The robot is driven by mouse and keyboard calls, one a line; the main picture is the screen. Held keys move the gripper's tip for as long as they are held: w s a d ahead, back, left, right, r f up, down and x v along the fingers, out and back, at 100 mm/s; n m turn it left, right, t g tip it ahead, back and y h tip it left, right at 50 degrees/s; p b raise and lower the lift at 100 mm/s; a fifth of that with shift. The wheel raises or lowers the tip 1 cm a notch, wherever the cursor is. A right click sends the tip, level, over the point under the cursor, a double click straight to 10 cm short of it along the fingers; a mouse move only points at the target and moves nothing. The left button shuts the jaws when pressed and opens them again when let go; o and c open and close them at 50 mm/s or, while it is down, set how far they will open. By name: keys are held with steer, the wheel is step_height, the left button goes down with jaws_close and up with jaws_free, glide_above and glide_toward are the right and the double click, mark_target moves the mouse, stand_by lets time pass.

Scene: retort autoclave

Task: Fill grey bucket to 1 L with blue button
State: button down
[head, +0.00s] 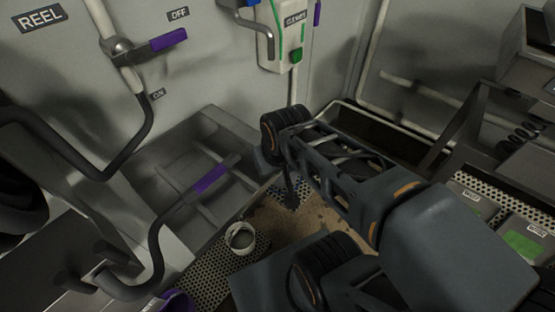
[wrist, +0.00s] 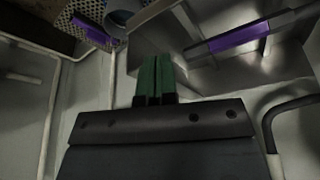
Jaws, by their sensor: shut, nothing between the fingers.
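The grey bucket (head: 241,238) stands upright on a perforated metal surface, left of my arm in the head view. Its opening faces up, but I cannot read a level inside. In the wrist view a round grey-blue rim (wrist: 120,18) at the top edge may be the bucket. My gripper (wrist: 158,60) has its green fingers together, with nothing between them. In the head view my arm hides most of it, so its exact distance from the bucket is unclear. A pale wall dispenser (head: 283,22) carries a green button (head: 296,56).
A hose lance with a purple grip (head: 211,178) crosses the metal basin (head: 190,145), left of my arm. A purple-handled valve (head: 150,45) is on the wall, by ON and OFF labels. Perforated trays with labelled boxes (head: 520,240) lie at right.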

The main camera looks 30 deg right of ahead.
stand_by(0.4)
steer(key=w+d+r+m+t+y+p, duration=0.1)
steer(key=w+d+r+m+t+y, duration=0.1)
steer(key=w+d+r+m, duration=0.55)
steer(key=w+d+r+m+t+y+p, duration=0.1)
steer(key=w+d+r+m+t+y, duration=0.15)
steer(key=w+d+m, duration=0.6)
step_height(320, 180, up, 16)
steer(key=w+d+m+t+y, duration=0.2)
steer(key=m+t, duration=0.6)
steer(key=m, duration=0.7)
steer(key=shift+w+y, duration=0.35)
steer(key=shift+y, duration=0.2)
steer(key=shift+w, duration=0.1)
